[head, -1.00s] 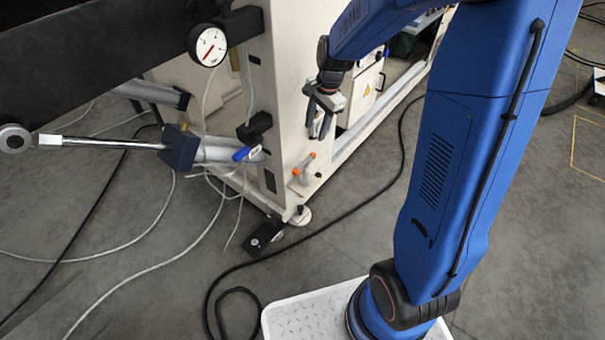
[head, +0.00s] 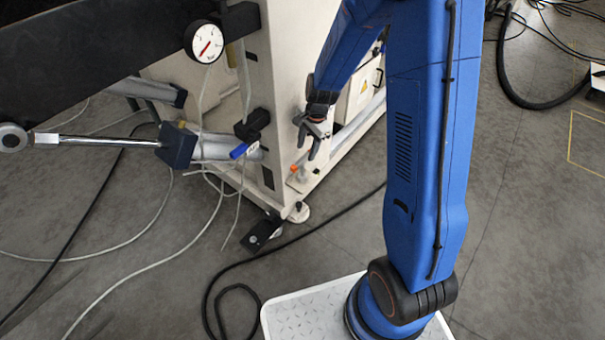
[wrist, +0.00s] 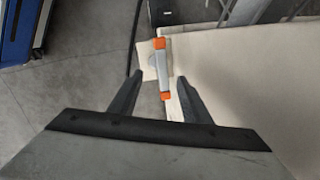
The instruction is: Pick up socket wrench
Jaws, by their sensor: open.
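A T-shaped tool with a pale bar and orange ends, which I take to be the socket wrench (head: 294,169), stands upright at a small pale ledge low on the machine's corner. In the wrist view the socket wrench (wrist: 160,68) shows from above as a bar with an orange tip at each end. My gripper (head: 307,148) is open and points down just above it, partly covering it in the head view. In the wrist view my gripper (wrist: 157,79) has the bar between the lines of its two fingers, with nothing gripped.
The cream machine frame (head: 285,100) rises right beside my gripper. Black and white cables cross the grey floor.

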